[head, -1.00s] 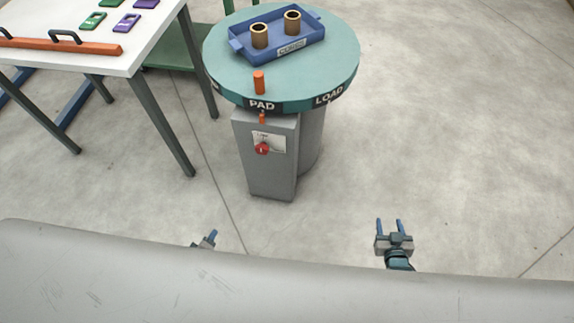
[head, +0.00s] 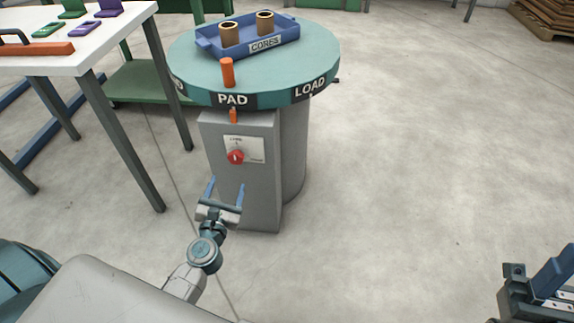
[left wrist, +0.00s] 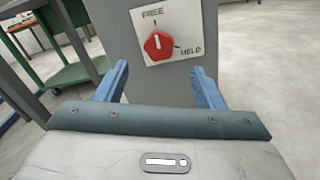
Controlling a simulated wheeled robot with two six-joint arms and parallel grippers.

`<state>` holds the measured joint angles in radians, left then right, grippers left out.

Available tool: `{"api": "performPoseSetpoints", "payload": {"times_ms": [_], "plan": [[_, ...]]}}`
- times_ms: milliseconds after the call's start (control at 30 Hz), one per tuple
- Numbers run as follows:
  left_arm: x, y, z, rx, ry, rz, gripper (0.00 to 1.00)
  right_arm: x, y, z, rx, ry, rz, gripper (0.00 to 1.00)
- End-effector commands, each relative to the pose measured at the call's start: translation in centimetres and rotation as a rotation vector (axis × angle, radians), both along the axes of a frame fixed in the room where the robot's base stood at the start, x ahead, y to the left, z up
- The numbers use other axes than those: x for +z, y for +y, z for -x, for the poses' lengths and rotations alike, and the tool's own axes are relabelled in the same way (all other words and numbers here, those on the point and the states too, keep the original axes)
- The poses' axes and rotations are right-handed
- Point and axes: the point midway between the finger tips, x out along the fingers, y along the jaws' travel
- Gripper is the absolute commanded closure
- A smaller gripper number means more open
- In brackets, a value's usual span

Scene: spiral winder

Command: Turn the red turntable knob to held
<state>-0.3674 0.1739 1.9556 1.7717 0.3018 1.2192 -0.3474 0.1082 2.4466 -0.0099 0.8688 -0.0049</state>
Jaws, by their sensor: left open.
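The red turntable knob (head: 235,157) sits on a white label plate on the front of the grey pedestal (head: 262,185). In the left wrist view the knob (left wrist: 158,46) shows a white mark pointing up, toward the word FREE. The word HELD is to its lower right. My left gripper (head: 226,185) is open and empty, below and in front of the knob. In the left wrist view its blue fingers (left wrist: 160,85) stand apart on either side below the knob, not touching it. My right gripper (head: 540,285) is partly cut off at the lower right edge.
The round teal turntable (head: 200,72) on the pedestal carries a blue tray (head: 284,43) marked CORES with two brown cores. An orange peg (head: 227,73) stands on its near rim. A white table (head: 105,48) is at the left. The floor at right is clear.

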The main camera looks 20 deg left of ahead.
Motion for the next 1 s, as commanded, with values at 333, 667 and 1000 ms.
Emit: {"api": "performPoseSetpoints", "payload": {"times_ms": [333, 667, 1000], "plan": [[0.3, 1.3, -5.5, -0.001, -0.002, -0.003, 0.38, 0.1, 0.0, -0.4, -0.001, 0.036, 0.001, 0.51], [0.1, 2.3, -9.8, -0.002, 0.001, -0.003, 0.38, 0.0, 0.0, -0.6, -0.002, 0.048, 0.000, 0.51], [0.1, 2.4, -10.3, -0.002, 0.002, -0.003, 0.38, 0.0, 0.0, -0.5, -0.001, 0.045, 0.000, 0.51]]}}
